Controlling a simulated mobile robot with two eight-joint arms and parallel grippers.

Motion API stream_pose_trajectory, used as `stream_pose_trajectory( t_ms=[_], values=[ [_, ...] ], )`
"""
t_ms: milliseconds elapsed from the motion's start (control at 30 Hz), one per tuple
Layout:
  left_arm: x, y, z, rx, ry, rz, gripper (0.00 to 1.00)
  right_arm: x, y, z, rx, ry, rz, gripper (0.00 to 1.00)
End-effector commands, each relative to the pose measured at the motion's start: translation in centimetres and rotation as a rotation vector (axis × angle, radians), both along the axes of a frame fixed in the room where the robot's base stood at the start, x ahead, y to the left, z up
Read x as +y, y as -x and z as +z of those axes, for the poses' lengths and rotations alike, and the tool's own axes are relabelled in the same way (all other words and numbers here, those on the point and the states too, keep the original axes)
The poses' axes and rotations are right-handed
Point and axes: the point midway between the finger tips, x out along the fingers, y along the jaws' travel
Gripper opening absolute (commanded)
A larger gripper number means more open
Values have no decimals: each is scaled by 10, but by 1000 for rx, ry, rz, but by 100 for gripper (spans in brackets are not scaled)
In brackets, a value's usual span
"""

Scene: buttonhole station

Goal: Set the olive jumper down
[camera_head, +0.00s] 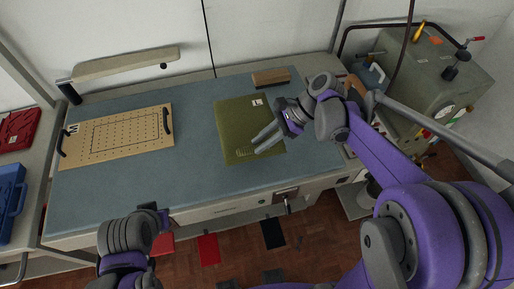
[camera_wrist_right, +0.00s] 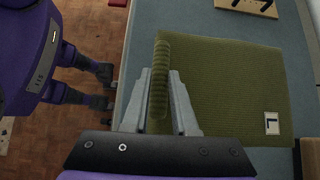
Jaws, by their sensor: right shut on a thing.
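The olive jumper (camera_head: 241,116) lies folded and flat on the blue-grey table top, right of the table's middle, with a small white tag marked L near its far corner. My right gripper (camera_head: 259,145) is over its near right part. In the right wrist view the jumper (camera_wrist_right: 225,90) shows a thick ribbed edge between the fingers. My right gripper (camera_wrist_right: 160,105) is shut on that edge. The jumper appears to rest on the table; any slight gap under the held edge cannot be seen. My left gripper (camera_head: 152,212) is empty-looking at the table's front edge, its fingers barely visible.
A perforated tan board (camera_head: 118,138) with dark handles lies on the table's left half. A brown block (camera_head: 271,77) sits behind the jumper. A grey machine (camera_head: 436,75) stands at the right. Bare table (camera_head: 195,180) lies between board and jumper and toward the front.

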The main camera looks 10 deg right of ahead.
Motion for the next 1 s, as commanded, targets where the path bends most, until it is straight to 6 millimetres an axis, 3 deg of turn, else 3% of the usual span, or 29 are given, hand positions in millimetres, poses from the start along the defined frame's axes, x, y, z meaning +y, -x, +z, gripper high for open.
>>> stream_pose_trajectory(
  t_ms=[400, 633, 667, 800, 1000],
  values=[
    [0, 1, -4, 3, 0, 0, 0, 0, 0, -49, -1, -1, 1, 0],
    [0, 1, -3, 3, 0, 0, 0, 0, 0, -51, -1, 0, -1, 0],
    [0, 1, -3, 3, 0, 0, 0, 0, 0, -51, 0, 1, 0, 30],
    [0, 1, -4, 3, 0, 0, 0, 0, 0, -51, 0, 0, 0, 55],
    [0, 1, -4, 3, 0, 0, 0, 0, 0, -51, 0, 0, 0, 56]
  ],
)
